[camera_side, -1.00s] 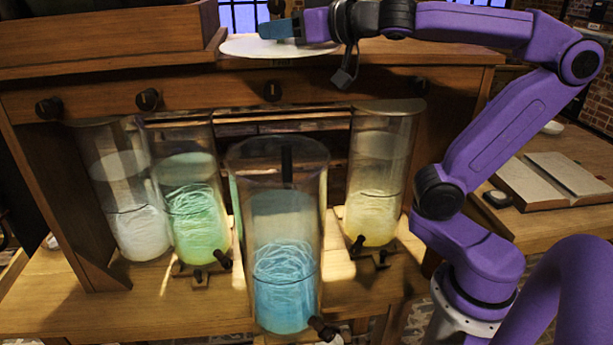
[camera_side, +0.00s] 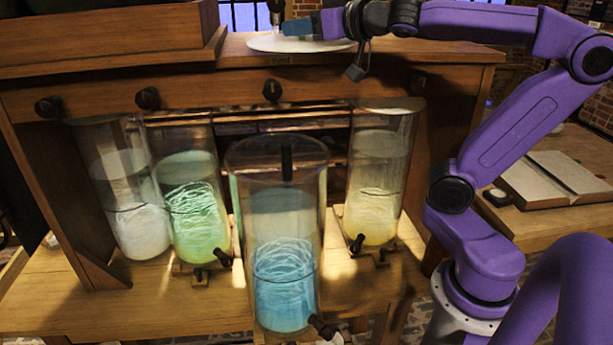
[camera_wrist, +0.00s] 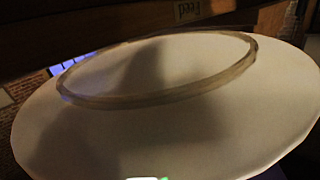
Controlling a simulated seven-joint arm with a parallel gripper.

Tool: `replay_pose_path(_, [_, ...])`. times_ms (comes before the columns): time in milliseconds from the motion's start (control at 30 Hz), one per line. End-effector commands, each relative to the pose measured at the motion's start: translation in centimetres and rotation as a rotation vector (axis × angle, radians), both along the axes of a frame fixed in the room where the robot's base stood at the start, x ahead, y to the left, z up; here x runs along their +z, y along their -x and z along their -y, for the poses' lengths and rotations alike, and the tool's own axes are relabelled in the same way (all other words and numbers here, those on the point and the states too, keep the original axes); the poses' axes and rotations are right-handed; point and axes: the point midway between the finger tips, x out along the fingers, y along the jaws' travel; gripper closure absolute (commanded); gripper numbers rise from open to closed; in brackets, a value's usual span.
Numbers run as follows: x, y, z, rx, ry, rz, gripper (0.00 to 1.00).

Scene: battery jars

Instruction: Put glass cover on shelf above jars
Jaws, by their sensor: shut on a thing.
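The glass cover is a pale round disc (camera_side: 270,44) at the shelf top, held nearly level. In the wrist view the cover (camera_wrist: 200,125) fills most of the picture, with a raised ring on its face. My gripper (camera_side: 299,27) is shut on the cover at its upper side; its fingertips partly hide the handle. The wooden shelf (camera_side: 430,52) spans above the jars. I cannot tell whether the cover touches it. Below stand a clear-white jar (camera_side: 130,200), a green jar (camera_side: 192,205), a yellow jar (camera_side: 375,185) and an uncovered blue jar (camera_side: 285,240) in front.
A raised wooden box (camera_side: 100,38) stands on the shelf at the left. Dark knobs (camera_side: 272,91) line the shelf front. The shelf top right of the cover looks bare, under my arm. An open book (camera_side: 555,178) lies on the right table.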

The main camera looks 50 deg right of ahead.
Motion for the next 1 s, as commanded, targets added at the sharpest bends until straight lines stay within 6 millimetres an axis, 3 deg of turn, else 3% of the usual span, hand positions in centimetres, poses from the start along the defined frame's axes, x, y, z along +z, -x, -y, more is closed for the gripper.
replay_pose_path(200, [0.3,0.2,2.0,-0.004,-0.002,0.011,1.0])
replay_pose_path(433, [0.4,0.2,2.5,-0.004,-0.001,0.016,1.0])
replay_pose_path(1000, [0.4,-0.2,-2.0,0.0,-0.002,0.018,1.0])
